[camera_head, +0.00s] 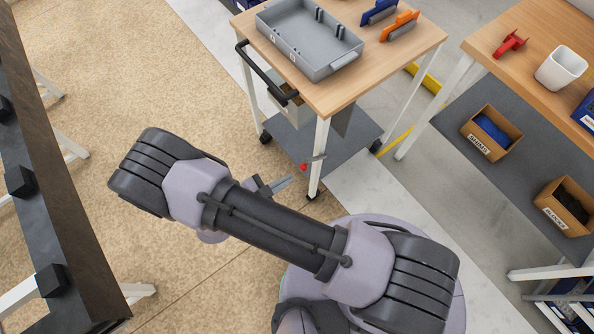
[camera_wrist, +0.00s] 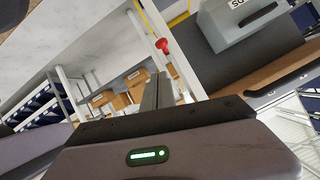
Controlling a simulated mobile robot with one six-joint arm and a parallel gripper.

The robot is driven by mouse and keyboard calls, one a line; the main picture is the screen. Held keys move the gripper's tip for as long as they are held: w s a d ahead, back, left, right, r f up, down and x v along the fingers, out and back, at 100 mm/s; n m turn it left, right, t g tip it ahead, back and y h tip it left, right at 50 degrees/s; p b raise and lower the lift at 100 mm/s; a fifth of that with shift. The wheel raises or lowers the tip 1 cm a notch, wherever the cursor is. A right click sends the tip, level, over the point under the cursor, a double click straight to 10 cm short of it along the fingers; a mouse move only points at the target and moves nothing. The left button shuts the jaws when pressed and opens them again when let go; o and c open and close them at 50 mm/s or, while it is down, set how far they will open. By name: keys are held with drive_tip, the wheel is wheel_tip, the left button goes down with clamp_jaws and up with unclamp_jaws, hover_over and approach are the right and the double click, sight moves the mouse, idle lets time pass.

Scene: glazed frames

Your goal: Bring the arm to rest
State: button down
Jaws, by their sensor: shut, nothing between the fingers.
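My gripper (camera_head: 284,184) shows in the head view just beyond my forearm link, which hides part of it. Its fingers are together with nothing between them. It points right, toward the near leg of the wooden-topped trolley (camera_head: 330,98), and looks apart from it. In the wrist view the closed grey fingers (camera_wrist: 158,92) stand up from the dark gripper body, empty. My arm lies folded across the lower middle of the head view, over my base.
The trolley carries a grey tray (camera_head: 343,62) and blue and orange holders; a red knob (camera_head: 304,167) sits by its near leg. A workbench (camera_head: 520,75) with cartons below stands right. A dark rail-like bench (camera_head: 55,200) stands left. The tan floor between is clear.

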drive_tip(key=w+a+r+y, duration=0.7)
drive_tip(key=w+a+r, duration=0.3)
drive_tip(key=a+r, duration=0.1)
drive_tip(key=w+r+n+y, duration=0.1)
drive_tip(key=w+r+y, duration=0.2)
drive_tip(key=r, duration=0.6)
drive_tip(key=w+r+n+y, duration=0.2)
drive_tip(key=w+r, duration=0.1)
drive_tip(key=r, duration=0.5)
drive_tip(key=s+d+r+n+y, duration=0.1)
drive_tip(key=s+d+r+n, duration=0.1)
drive_tip(key=s+d+r, duration=0.3)
drive_tip(key=s+d+r+n+y, duration=0.2)
drive_tip(key=d+r, duration=0.2)
drive_tip(key=r, duration=0.4)
drive_tip(key=s+d+n+g+h, duration=0.2)
drive_tip(key=s+d+h, duration=0.1)
drive_tip(key=s+d, duration=1)
drive_tip(key=s, duration=0.3)
drive_tip(key=shift+s+d+r+n, duration=0.15)
drive_tip(key=shift+d+r+n, duration=0.15)
drive_tip(key=shift+d+n, duration=0.1)
